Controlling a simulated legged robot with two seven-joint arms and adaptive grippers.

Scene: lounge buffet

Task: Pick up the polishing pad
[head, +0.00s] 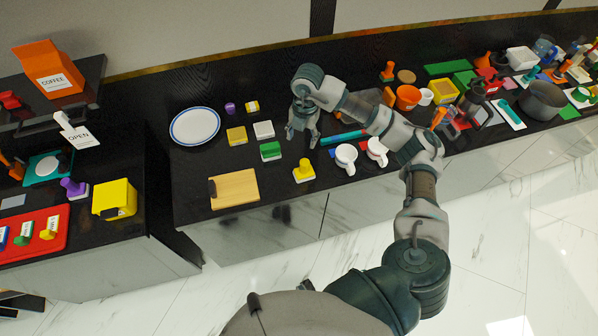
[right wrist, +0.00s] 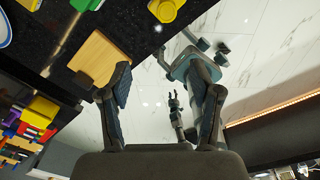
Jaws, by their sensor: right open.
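No piece is plainly marked as the polishing pad. A yellow-handled piece on a white base (head: 304,171), a green-and-white block (head: 270,151), a white block (head: 263,130) and a yellow block (head: 237,135) lie on the dark counter, and I cannot tell which is the pad. My right gripper (head: 302,143) hangs over the counter, fingers down, right of the blocks and beyond the yellow-handled piece. In the right wrist view its fingers (right wrist: 165,88) are apart with nothing between them. What looks like my left gripper (right wrist: 173,95) shows small there, its jaws unclear.
A wooden board (head: 234,189) lies near the counter's front edge, with a white plate (head: 195,126) behind it. White mugs (head: 346,157) and a teal bar (head: 343,137) are right of my gripper. A side counter on the left holds a red tray (head: 35,235).

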